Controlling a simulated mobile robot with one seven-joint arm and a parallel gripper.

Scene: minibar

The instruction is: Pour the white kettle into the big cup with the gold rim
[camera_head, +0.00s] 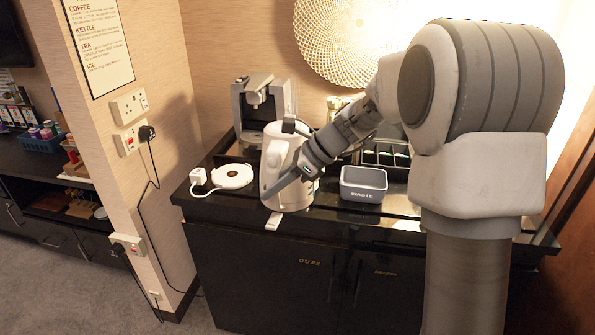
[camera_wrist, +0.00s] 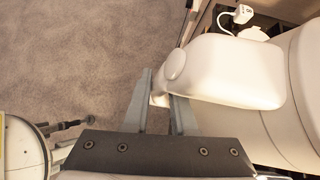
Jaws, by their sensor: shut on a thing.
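The white kettle (camera_head: 276,152) is upright at the front of the black counter, to the right of its round white base (camera_head: 232,176). I cannot tell whether it touches the counter. My gripper (camera_head: 284,182) reaches across the kettle's near side and is shut on it. In the wrist view, my gripper (camera_wrist: 160,92) has its fingers around a narrow white part of the kettle, probably the handle, and the kettle's pale body (camera_wrist: 235,75) fills the right side. I cannot make out the big cup with the gold rim in either view.
A grey waste bin (camera_head: 363,186) stands right of the kettle. A coffee machine (camera_head: 264,108) is behind it, and a dark rack (camera_head: 385,155) sits behind the bin. A white plug (camera_head: 198,177) lies at the counter's left. A small pale strip (camera_head: 273,221) is at the front edge.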

